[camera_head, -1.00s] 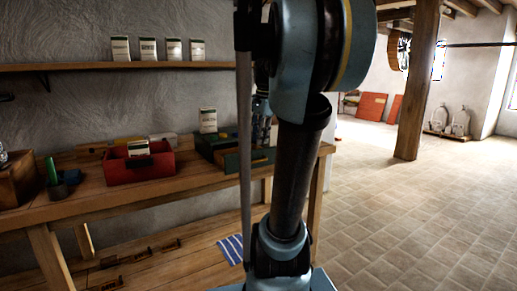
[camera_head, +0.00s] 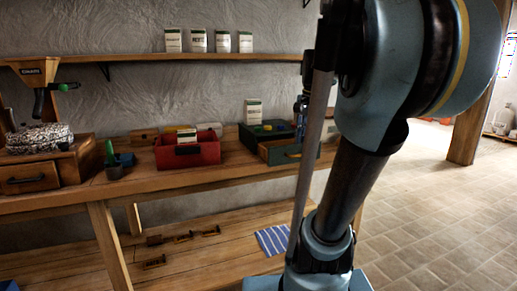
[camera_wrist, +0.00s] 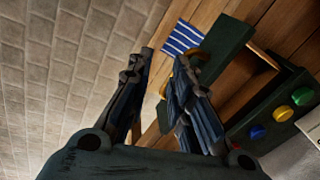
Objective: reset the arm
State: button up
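My gripper (camera_wrist: 166,58) shows in the wrist view with its two dark fingers apart and nothing seen between them. In the head view my gripper (camera_head: 301,104) is small and partly hidden behind my arm, above the right end of the workbench. Beside it is a dark green box (camera_head: 255,134) with a drawer (camera_head: 283,151) standing out at its front. In the wrist view the drawer's green front (camera_wrist: 226,47) is close to the right finger; I cannot tell whether they touch. Green, yellow and blue knobs (camera_wrist: 279,115) show on the box.
A red bin (camera_head: 190,155) stands on the bench (camera_head: 225,177), with a white packet (camera_head: 253,111) on the green box. A grinder (camera_head: 38,85) and wooden drawer box (camera_head: 35,177) are at left. A striped cloth (camera_head: 272,240) lies on the lower shelf. The tiled floor at right is open.

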jog(key=s+a+f+n, duration=0.1)
jog(key=s+f+n, duration=0.4)
jog(key=s+f, duration=0.3)
jog(key=s+a+f+n, duration=0.2)
jog(key=s+f+n, duration=0.4)
jog(key=f, duration=0.9)
jog(key=shift+s+h, duration=0.3)
jog(key=shift+s, duration=0.7)
jog(key=shift+w+f, duration=0.2)
jog(key=shift+w, duration=0.25)
